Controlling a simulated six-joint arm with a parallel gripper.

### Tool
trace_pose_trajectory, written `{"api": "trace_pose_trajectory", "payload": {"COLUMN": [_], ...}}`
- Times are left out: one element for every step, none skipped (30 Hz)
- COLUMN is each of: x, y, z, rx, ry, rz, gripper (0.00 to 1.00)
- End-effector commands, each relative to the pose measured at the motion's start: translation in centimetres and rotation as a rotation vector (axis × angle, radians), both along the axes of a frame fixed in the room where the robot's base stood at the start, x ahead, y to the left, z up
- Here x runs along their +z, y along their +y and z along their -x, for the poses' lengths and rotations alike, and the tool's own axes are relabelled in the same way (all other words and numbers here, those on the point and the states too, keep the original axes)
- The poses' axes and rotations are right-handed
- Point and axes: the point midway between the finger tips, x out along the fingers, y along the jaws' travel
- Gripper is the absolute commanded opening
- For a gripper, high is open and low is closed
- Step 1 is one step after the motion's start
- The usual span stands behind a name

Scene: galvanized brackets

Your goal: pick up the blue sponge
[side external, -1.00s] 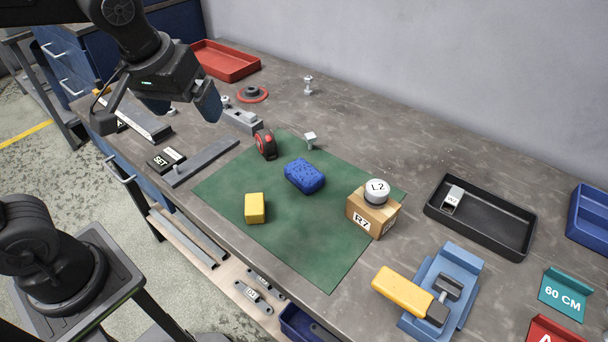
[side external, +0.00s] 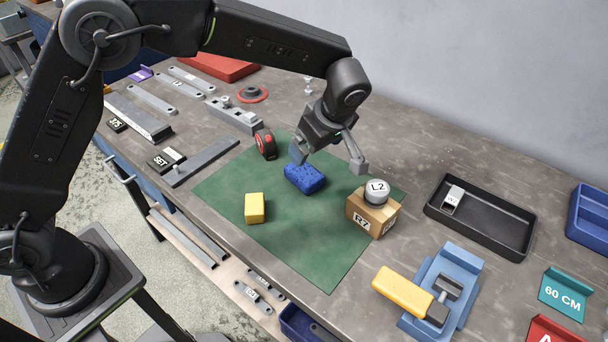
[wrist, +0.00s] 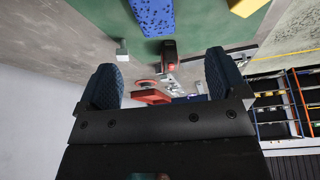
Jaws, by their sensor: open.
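The blue sponge (side external: 305,178) lies on the green mat (side external: 290,240), left of a cardboard box. My gripper (side external: 329,160) is open and empty, above and just behind the sponge in the side view, its fingers spread apart. Its left finger appears close to the sponge's upper edge; I cannot tell whether they touch. In the wrist view my gripper (wrist: 163,82) shows two dark blue finger pads, wide apart with nothing between them. The sponge shows at the top edge of the wrist view (wrist: 153,15), partly cut off.
A yellow block (side external: 255,208) lies left of the sponge. A box marked R7 (side external: 373,216) with a round L2 weight (side external: 377,191) on top stands right of my gripper. A red and black tape measure (side external: 265,144) stands at the mat's far left. The front of the mat is clear.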

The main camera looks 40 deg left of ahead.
Motion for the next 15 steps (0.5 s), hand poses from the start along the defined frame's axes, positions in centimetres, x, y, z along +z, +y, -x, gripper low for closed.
{"api": "trace_pose_trajectory", "payload": {"x": [-1.0, -1.6, -2.3, -2.9, -3.4, -4.1, -4.6, -5.0, -5.5, -5.8, -6.1, -6.3, -6.4, -6.5, -6.7], "y": [0.5, 0.7, 1.0, 1.3, 1.5, 1.8, 2.0, 2.1, 2.3, 2.4, 2.5, 2.6, 2.7, 2.7, 2.8], "z": [0.0, 0.0, -0.1, -0.1, -0.2, -0.2, -0.3, -0.3, -0.4, -0.4, -0.4, -0.4, -0.5, -0.5, -0.5], "rx": [0.002, 0.002, 0.001, 0.001, 0.001, 0.001, 0.001, 0.001, 0.001, 0.000, 0.000, -0.001, -0.001, -0.001, -0.001], "ry": [0.007, 0.007, 0.006, 0.005, 0.005, 0.006, 0.006, 0.005, 0.005, 0.005, 0.004, 0.003, 0.004, 0.003, 0.003], "rz": [-0.002, -0.002, -0.002, -0.003, -0.003, -0.002, -0.002, -0.001, -0.001, -0.001, -0.001, -0.001, 0.000, 0.001, 0.001], "gripper": [0.92, 0.92, 0.92, 0.92, 0.92, 0.92, 0.92, 0.92, 0.92, 0.92, 0.92, 0.92, 0.92, 0.92, 0.92]}}
